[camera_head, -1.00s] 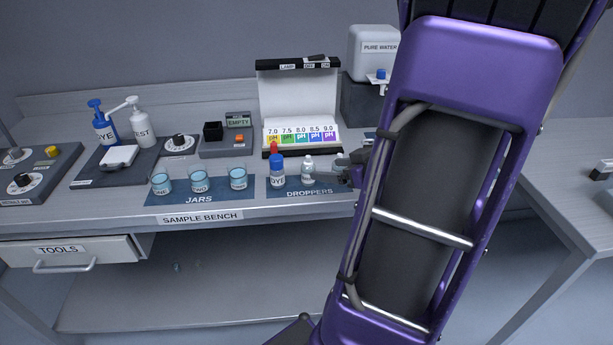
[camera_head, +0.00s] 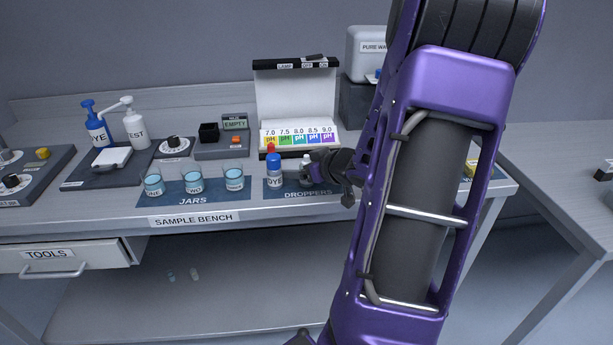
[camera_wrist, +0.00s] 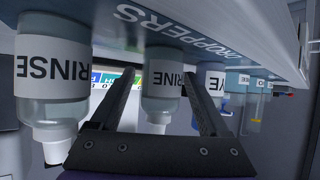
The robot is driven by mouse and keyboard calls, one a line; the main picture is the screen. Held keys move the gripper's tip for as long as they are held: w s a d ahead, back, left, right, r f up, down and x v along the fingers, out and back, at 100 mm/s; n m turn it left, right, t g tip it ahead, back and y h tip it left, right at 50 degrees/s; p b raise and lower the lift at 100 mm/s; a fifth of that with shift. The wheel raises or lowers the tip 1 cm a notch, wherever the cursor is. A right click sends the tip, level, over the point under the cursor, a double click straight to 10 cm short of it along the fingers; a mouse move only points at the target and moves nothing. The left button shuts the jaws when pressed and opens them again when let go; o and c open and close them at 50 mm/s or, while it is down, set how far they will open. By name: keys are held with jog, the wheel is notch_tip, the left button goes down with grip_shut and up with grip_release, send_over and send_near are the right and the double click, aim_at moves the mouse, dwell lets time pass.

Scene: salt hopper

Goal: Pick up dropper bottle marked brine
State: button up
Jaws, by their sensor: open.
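The brine dropper bottle (camera_wrist: 162,82) is clear with a white label, upside down in the wrist view, where "RINE" shows. In the head view its pale top (camera_head: 306,161) shows above my gripper (camera_head: 308,174), which hides most of it. My gripper (camera_wrist: 162,95) is open, with one dark finger on each side of the bottle in the wrist view. I cannot tell whether either finger touches it. The bottle stands on the droppers mat (camera_head: 279,194).
A bottle marked RINSE (camera_wrist: 52,75) stands close to the left in the wrist view. The red-capped dye bottle (camera_head: 274,172) stands just left of my gripper in the head view. Jars (camera_head: 192,181) stand farther left. A pH chart box (camera_head: 296,95) is behind.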

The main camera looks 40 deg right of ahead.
jog(key=shift+c, duration=0.3)
grip_shut()
notch_tip(320, 180, up, 10)
jog(key=p, duration=0.5)
